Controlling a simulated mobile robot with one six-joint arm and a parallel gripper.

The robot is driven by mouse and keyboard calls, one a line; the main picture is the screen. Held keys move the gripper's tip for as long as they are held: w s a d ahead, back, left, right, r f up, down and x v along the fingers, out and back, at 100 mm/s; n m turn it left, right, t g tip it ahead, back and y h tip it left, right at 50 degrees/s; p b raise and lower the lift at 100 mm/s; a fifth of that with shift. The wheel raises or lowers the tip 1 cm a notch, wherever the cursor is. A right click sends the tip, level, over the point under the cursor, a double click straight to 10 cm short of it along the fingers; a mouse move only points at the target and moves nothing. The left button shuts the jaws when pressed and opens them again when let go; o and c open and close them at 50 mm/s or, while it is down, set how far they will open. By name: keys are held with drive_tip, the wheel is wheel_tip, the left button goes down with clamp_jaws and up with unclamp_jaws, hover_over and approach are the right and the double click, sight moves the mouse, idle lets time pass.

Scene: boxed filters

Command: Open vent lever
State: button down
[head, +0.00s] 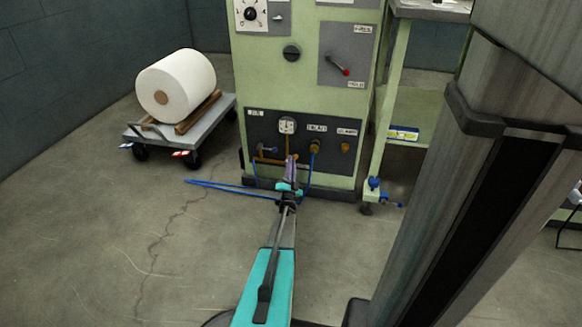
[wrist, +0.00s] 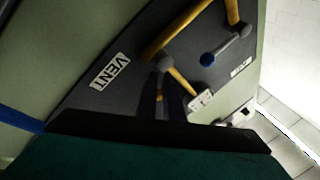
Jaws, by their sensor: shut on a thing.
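The vent lever (wrist: 166,64) has a round grey hub on a brass pipe, beside a white label reading VENT (wrist: 110,71). My gripper (wrist: 168,98) is at this lever, its dark fingers closed around the handle below the hub; the fingers and gripper body hide most of the handle. In the head view my gripper (head: 290,172) reaches the dark lower panel (head: 262,128) of the green cabinet and covers the vent lever there. A second lever with a dark blue grip (wrist: 222,47) is apart from my fingers; it also shows in the head view (head: 267,150).
Blue hoses (head: 230,187) lie on the floor to the left. A cart (head: 205,122) with a white roll (head: 176,84) stands left; a green bench frame (head: 384,110) stands right.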

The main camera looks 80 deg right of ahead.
drive_tip(key=shift+s+r, duration=0.3)
drive_tip(key=shift+s, duration=0.1)
drive_tip(key=c, duration=1.8)
unclamp_jaws()
drive_tip(key=shift+w+f, duration=0.1)
drive_tip(key=shift+w, duration=0.1)
drive_tip(key=p+v, duration=0.4)
drive_tip(key=v, duration=0.9)
drive_tip(key=shift+a+f, duration=0.25)
